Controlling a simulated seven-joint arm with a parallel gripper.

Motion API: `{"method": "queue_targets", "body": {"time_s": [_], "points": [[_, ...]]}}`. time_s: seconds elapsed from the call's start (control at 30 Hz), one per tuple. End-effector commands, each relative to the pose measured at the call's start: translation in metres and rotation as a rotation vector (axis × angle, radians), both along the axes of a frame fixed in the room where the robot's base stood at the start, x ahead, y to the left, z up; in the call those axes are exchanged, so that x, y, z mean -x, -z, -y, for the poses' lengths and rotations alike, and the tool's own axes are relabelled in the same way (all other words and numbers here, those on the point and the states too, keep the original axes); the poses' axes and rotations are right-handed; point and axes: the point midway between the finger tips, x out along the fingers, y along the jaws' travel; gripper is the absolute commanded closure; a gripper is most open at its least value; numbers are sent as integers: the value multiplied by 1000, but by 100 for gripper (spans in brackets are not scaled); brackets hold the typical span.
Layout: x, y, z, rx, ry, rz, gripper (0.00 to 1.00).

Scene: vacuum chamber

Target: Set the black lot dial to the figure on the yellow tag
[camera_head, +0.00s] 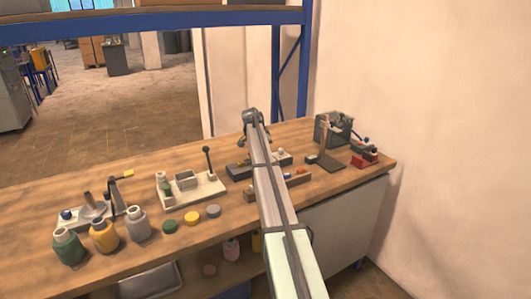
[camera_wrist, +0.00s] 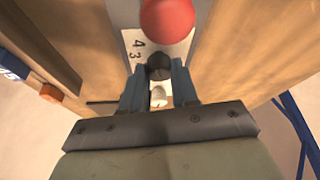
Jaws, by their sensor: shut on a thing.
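The black dial (camera_wrist: 159,66) sits on a white plate with printed figures (camera_wrist: 134,52); a 4 and a 3 can be read at its left. My gripper (camera_wrist: 159,77) has its two blue fingers on either side of the dial and is shut on it. Where the dial points cannot be told. In the head view my arm reaches over the bench and hides the dial. A small yellow piece (camera_head: 128,173) shows at the left of the bench; whether it is the tag cannot be told, and no figure on it is legible.
A red ball (camera_wrist: 168,16) stands close beyond the dial. In the head view, jars (camera_head: 68,247), coloured lids (camera_head: 192,217) and a lever fixture (camera_head: 207,163) stand left of my arm. A red vise (camera_head: 364,160) is at the right end of the bench (camera_head: 120,270).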

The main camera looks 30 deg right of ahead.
Motion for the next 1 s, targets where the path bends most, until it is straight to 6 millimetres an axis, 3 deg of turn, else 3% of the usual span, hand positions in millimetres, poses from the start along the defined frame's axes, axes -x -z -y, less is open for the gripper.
{"method": "queue_targets", "body": {"time_s": [0.3,0.8,0.83,1.0], "points": [[-1,0,0,0,107,0,100],[-1,0,0,0,126,1,100],[-1,0,0,0,126,1,70],[-1,0,0,0,125,1,54]]}}
